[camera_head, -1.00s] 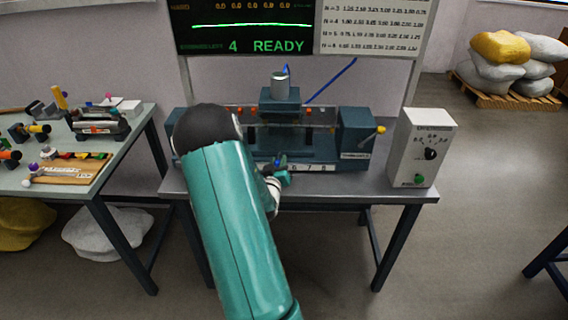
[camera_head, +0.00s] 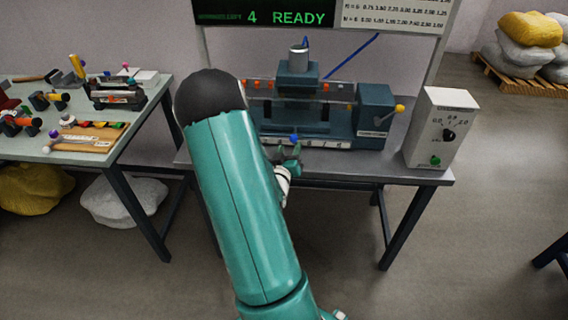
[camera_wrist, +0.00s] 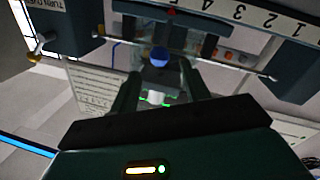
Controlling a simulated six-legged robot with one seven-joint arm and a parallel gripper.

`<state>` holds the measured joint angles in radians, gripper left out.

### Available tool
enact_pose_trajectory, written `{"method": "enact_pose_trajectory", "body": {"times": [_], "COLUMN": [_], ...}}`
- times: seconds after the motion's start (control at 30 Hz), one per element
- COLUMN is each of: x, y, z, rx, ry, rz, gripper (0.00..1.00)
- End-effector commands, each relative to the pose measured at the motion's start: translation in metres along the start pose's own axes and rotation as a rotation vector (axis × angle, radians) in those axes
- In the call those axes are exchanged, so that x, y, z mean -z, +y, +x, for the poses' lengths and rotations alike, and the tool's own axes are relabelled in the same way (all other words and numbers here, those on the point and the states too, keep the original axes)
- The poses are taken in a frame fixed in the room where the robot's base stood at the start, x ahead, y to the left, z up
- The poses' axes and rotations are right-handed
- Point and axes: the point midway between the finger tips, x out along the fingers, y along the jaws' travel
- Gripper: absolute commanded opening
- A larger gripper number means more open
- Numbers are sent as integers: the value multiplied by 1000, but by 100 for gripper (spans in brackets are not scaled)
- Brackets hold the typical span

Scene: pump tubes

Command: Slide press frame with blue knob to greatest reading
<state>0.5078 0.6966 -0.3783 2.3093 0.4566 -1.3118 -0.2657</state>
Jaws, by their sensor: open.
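The press (camera_head: 298,85) is a dark blue frame on the bench, with a clear tube and coloured parts across it. Its blue knob (camera_head: 294,138) is low at the front, just above the numbered white strip. The knob also shows in the wrist view (camera_wrist: 159,57), near the far ends of my fingers. My gripper (camera_head: 287,158) is open and empty, just in front of and below the knob. In the wrist view my gripper (camera_wrist: 160,76) has one finger on each side of the knob's line. I cannot tell whether a finger touches it.
The wall display (camera_head: 270,17) reads "4 READY". A white control box (camera_head: 440,130) with a black dial and green button stands at the bench's right end. A side table (camera_head: 60,140) at left holds tools and parts. The floor at right is mostly clear.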

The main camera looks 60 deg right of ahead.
Motion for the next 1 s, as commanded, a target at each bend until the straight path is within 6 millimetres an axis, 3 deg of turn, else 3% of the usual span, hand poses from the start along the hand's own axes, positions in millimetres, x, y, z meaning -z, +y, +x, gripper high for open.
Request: {"method": "enact_pose_trajectory", "body": {"times": [0.2,0.37,1.0], "x": [0,0,0], "y": [0,0,0], "z": [-47,-67,-72], "rx": [3,1,0], "ry": [-1,0,0], "rz": [-1,-1,0], "gripper": [46,46,46]}}
